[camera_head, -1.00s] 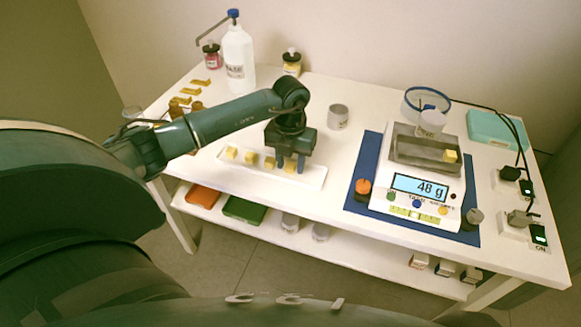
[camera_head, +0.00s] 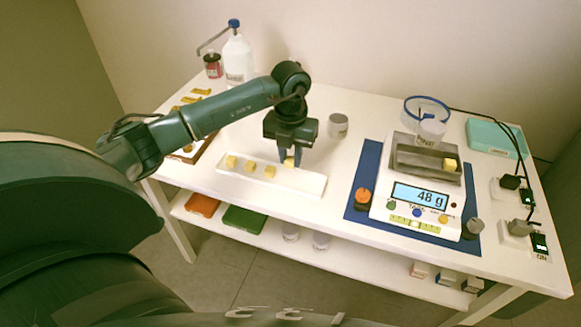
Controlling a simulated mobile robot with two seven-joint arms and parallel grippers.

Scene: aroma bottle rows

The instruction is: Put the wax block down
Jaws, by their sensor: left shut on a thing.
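My left gripper (camera_head: 290,162) points down over the right part of the white tray (camera_head: 305,184), shut on a small pale-yellow wax block (camera_head: 289,161). The fingers partly hide this block, which looks a little above the tray. Several wax blocks stand in a row in the tray's left part, the nearest one (camera_head: 269,172) just left of the held block. Another wax block (camera_head: 450,165) sits on the scale's grey pan (camera_head: 412,160). The scale's display (camera_head: 420,194) reads 48 g. My right gripper is not in view.
The scale stands on a blue mat (camera_head: 358,208). A grey cup (camera_head: 338,125) stands behind the tray, and a white bottle (camera_head: 238,60) at the back left. A teal box (camera_head: 492,138) and black cables are at the right. The tray's right end is bare.

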